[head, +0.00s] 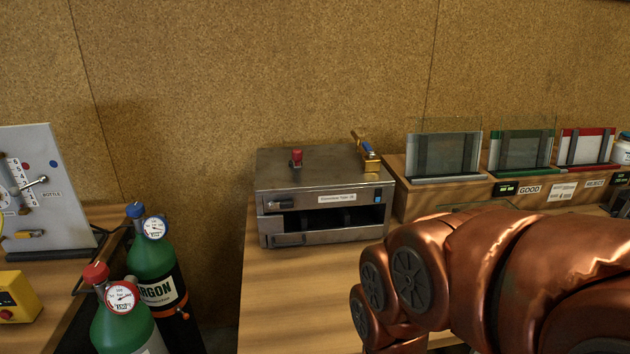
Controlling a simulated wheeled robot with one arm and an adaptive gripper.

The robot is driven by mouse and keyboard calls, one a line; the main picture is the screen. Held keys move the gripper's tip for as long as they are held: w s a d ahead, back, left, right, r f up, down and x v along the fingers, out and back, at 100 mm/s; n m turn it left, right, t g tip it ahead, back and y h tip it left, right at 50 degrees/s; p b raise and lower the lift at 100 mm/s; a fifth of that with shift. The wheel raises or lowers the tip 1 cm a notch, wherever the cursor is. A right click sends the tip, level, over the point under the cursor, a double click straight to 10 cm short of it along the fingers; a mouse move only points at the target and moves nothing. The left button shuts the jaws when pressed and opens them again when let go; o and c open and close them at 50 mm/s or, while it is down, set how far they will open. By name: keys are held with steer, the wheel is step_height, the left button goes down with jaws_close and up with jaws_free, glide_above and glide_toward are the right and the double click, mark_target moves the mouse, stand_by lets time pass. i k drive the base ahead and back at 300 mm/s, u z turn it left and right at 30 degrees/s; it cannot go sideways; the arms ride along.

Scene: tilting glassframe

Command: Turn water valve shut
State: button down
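A brass fitting (370,160) with a small blue part stands at the back right on top of a grey metal box (290,170). It looks like a valve with a raised lever leaning up to the left. I cannot tell for sure that it is the water valve, or whether it is open or shut. A red knob (296,158) stands on the same box top, left of the middle. My copper-coloured arm fills the lower right. My gripper is not in view.
The box sits on a wooden table (285,310), which is clear in front. Glass panes in racks (445,155) stand right of the box, near GOOD and REJECT labels. Green gas bottles (150,262), a white panel (45,190) and a yellow button box (18,298) are left.

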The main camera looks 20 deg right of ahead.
mark_target(368, 148)
steer(key=z, duration=0.4)
steer(key=k, duration=0.5)
steer(key=z, duration=1)
steer(key=i, duration=0.9)
steer(key=u, duration=1.1)
steer(key=i, duration=0.35)
steer(key=u, duration=0.35)
